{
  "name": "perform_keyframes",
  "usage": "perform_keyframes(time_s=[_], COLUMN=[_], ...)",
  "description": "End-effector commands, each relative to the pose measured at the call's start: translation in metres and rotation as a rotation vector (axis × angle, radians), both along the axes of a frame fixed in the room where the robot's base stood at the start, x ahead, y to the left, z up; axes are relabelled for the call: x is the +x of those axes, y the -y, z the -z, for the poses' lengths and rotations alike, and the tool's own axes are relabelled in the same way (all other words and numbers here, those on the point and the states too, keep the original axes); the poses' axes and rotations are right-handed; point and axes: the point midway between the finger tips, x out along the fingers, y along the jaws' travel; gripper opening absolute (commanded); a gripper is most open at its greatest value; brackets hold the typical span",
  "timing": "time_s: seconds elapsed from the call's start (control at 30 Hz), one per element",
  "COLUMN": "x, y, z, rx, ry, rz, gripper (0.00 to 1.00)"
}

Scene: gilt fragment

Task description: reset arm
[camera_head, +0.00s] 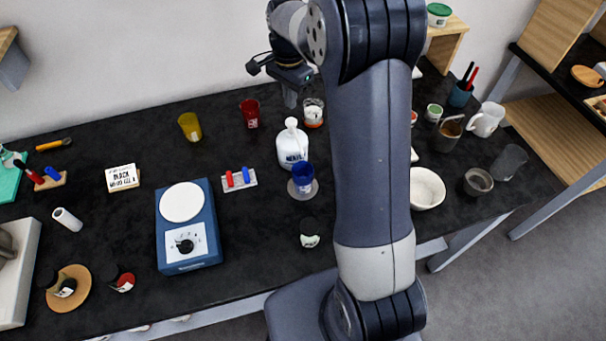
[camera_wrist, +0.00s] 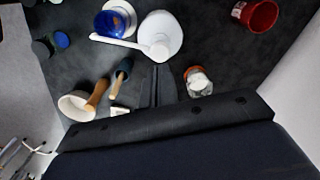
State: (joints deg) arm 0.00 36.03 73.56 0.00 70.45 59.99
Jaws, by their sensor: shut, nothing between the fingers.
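My gripper (camera_head: 290,97) hangs above the back of the black table in the head view, with my arm rising in front of the table's right half. Its fingers (camera_wrist: 158,78) lie side by side with no gap in the wrist view, shut and empty. The white bottle with a nozzle (camera_head: 292,148) stands below and in front of it, and also shows in the wrist view (camera_wrist: 165,30). A glass jar with an orange-red part (camera_head: 314,112) is beside the gripper in the picture; it also shows in the wrist view (camera_wrist: 199,84). My arm hides part of the table.
A red cup (camera_head: 250,113) and a yellow cup (camera_head: 190,126) stand left of the gripper. A blue cup (camera_head: 302,177) stands by the bottle. A blue scale-like device (camera_head: 189,244) is at front left. A white bowl (camera_head: 427,188) and several mugs stand right of my arm.

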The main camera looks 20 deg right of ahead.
Motion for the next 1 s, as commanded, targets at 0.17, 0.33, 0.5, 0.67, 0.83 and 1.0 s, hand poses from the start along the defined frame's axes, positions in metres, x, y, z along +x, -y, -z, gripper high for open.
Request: perform_keyframes(time_s=[0.17, 0.33, 0.5, 0.67, 0.83, 1.0], x=[0.001, 0.000, 0.000, 0.000, 0.000, 0.000], y=[0.000, 0.000, 0.000, 0.000, 0.000, 0.000], z=[-0.019, -0.025, -0.025, -0.022, -0.008, 0.016], rx=[0.000, 0.000, 0.001, 0.000, 0.000, 0.000], ry=[0.004, 0.001, 0.001, 0.000, -0.002, 0.000], rz=[0.000, 0.000, 0.000, 0.000, 0.000, 0.000], gripper=[0.00, 0.00, 0.00, 0.00, 0.00, 0.00])
